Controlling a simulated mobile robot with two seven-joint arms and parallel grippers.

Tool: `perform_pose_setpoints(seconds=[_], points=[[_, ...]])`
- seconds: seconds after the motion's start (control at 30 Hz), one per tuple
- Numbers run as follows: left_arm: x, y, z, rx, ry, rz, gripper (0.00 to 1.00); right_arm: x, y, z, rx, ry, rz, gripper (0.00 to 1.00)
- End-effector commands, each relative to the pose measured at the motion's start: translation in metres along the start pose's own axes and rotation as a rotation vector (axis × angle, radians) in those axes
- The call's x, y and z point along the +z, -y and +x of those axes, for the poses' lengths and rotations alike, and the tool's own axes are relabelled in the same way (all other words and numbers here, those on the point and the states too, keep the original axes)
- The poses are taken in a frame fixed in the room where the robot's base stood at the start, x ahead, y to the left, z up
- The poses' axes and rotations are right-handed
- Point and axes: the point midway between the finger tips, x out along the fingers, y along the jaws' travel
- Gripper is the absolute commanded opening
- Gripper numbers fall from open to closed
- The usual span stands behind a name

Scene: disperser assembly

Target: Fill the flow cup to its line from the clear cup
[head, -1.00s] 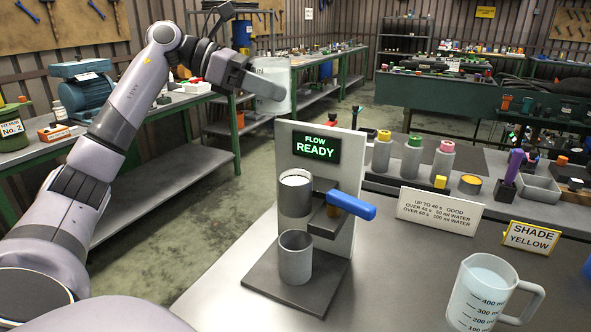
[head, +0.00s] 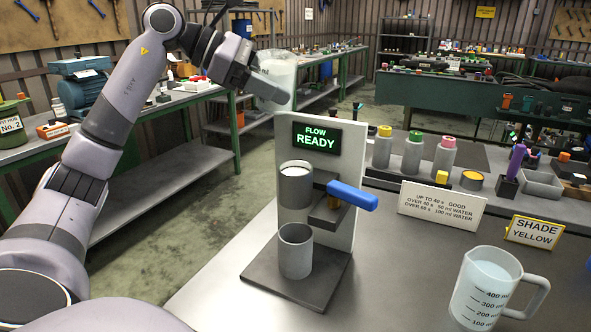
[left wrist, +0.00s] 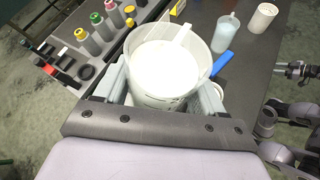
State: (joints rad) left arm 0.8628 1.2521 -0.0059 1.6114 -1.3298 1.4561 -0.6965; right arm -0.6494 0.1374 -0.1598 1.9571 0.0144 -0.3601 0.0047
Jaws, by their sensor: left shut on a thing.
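My left gripper (head: 262,84) is shut on the clear cup (head: 280,72), held in the air behind and left of the flow stand. The grey flow cup (head: 296,188) sits on the stand's upright panel, under a sign reading FLOW READY. A blue handle (head: 352,196) sticks out beside the flow cup.
A measuring jug (head: 492,290) of pale liquid stands at the front right. A timing card (head: 438,206) and a SHADE YELLOW sign (head: 534,232) stand on the table. Several capped bottles (head: 413,155) line its back. The table (head: 400,285) between stand and jug is clear.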

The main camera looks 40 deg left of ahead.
Motion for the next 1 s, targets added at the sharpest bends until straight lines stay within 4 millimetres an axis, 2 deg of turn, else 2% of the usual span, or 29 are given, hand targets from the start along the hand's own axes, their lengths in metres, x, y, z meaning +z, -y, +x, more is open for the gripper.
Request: perform_pose_setpoints(seconds=[0.37, 0.63, 1.0], points=[[0.008, 0.012, 0.002, 0.068, -0.07, 0.165, 0.26, 0.002, 0.001, 0.002, -0.004, 0.0, 0.0, 0.43], [-0.001, 0.027, 0.012, 0.115, -0.121, 0.279, 0.26, 0.017, 0.004, 0.013, -0.012, 0.013, 0.007, 0.43], [0.003, 0.026, 0.011, 0.127, -0.134, 0.305, 0.26, 0.008, 0.005, 0.011, -0.017, 0.001, 0.006, 0.43]])
